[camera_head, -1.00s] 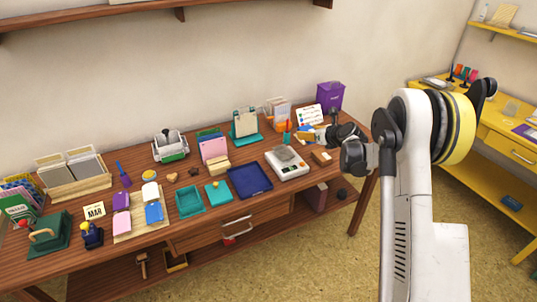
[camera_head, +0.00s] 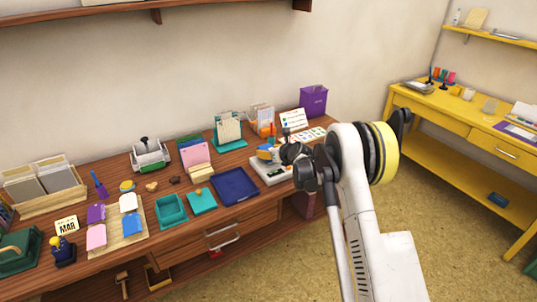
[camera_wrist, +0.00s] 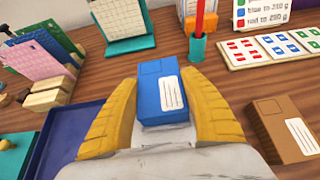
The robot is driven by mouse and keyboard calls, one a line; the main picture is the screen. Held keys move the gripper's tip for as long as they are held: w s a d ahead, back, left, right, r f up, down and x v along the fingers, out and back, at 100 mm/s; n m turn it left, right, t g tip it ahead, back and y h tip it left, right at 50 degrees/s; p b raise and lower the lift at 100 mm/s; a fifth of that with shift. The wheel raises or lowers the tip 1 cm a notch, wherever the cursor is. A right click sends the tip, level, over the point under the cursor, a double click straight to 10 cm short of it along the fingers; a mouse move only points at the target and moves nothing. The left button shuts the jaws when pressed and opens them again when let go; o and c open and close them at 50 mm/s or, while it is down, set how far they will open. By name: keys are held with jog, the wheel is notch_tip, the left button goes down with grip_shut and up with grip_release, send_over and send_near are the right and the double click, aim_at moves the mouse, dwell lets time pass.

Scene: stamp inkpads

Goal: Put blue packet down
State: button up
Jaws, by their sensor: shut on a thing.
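The blue packet (camera_wrist: 161,91), a small box with a white label, is held between the yellow fingers of my gripper (camera_wrist: 165,95) in the wrist view. In the head view my gripper (camera_head: 268,148) is above the scale (camera_head: 272,173), near the back right of the wooden desk. The blue packet (camera_head: 265,151) shows only partly there, beside the yellow fingers. My arm hides part of the scale. I cannot tell whether the packet touches anything below.
A blue tray (camera_head: 236,188) lies left of the scale. A brown packet (camera_wrist: 283,130) lies right of my gripper in the wrist view. A teal clip stand (camera_head: 229,133) is at the back.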

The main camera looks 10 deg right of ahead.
jog(key=o, duration=1.2)
jog(key=shift+f, duration=0.1)
jog(key=shift+c, duration=0.2)
